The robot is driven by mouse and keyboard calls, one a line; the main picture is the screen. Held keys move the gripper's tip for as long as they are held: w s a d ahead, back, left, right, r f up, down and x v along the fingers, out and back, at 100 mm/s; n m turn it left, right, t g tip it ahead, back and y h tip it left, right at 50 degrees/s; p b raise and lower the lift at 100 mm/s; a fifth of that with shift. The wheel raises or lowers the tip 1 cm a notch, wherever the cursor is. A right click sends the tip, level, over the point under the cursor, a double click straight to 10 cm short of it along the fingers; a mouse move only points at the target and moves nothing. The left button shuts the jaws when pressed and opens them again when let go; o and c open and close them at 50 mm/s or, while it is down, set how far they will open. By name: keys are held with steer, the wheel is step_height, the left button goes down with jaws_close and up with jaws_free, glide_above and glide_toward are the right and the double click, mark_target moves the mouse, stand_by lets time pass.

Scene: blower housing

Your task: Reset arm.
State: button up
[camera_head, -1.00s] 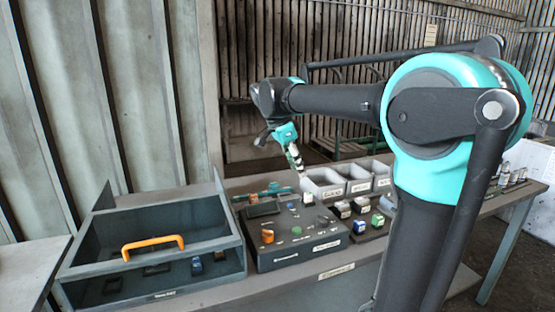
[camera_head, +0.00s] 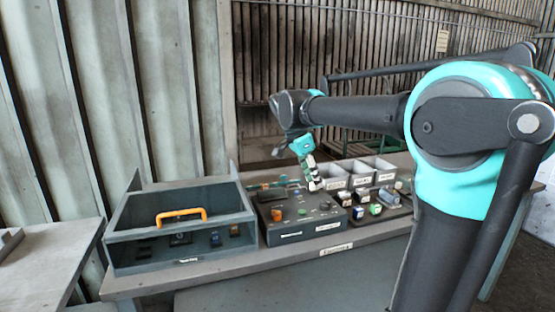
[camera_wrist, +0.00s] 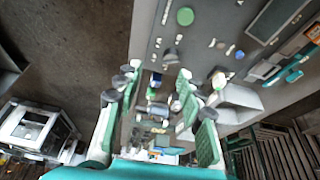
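My gripper (camera_head: 314,185) hangs from the bent arm above the back right part of the dark control box (camera_head: 295,235) in the head view. In the wrist view my gripper (camera_wrist: 155,82) has its two green-padded fingers spread apart. Small parts show between them, seemingly beyond the fingertips, and I see nothing held. The control box's face, with a green round button (camera_wrist: 185,16), fills the top of the wrist view. In the head view an orange knob (camera_head: 276,214) stands on this box. I cannot tell the exact gap between fingertips and box.
An open-topped dark case (camera_head: 120,236) with an orange handle (camera_head: 181,215) stands left on the bench (camera_head: 240,268). Light grey bins (camera_head: 335,183) stand behind the control box. Small blocks, one green (camera_head: 375,209), sit at its right. Another table (camera_head: 45,260) is at far left.

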steer(key=s+d+f+n+t+y, duration=0.1)
steer(key=s+d+f+n, duration=0.3)
steer(key=s+f, duration=0.6)
steer(key=s+d+f+n+t+y, duration=0.1)
steer(key=s+d+f+n+y, duration=0.2)
steer(key=s+f+n, duration=0.6)
step_height(320, 180, down, 8)
steer(key=shift+s+d+f+n+t, duration=0.2)
steer(key=shift+s+d+n+t, duration=0.15)
steer(key=shift+s+d, duration=0.25)
steer(key=shift+o, duration=0.3)
steer(key=shift+w, duration=0.1)
